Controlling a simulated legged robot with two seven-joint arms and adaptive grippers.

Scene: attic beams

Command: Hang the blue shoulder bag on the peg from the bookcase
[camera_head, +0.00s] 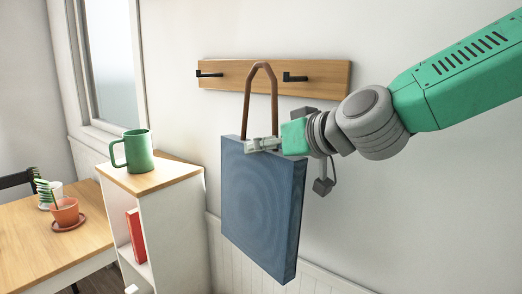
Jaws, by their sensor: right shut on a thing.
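The blue shoulder bag (260,205) hangs in the air in front of the white wall, upright, with its brown strap (262,68) standing up in a loop. My right gripper (262,145) is shut on the bag at its top edge, near the base of the strap. The wooden peg board (225,77) on the wall carries two black pegs, a left peg (208,74) and a right peg (294,78). In the picture the loop's top lies between the two pegs, over the board. I cannot tell how far it is from the wall. My left gripper is not in view.
The white bookcase (180,225) with a wooden top stands left of the bag, with a green mug (139,150) on top and a red book (136,235) inside. A wooden table (40,245) at the left holds an orange cup (65,211) on a saucer.

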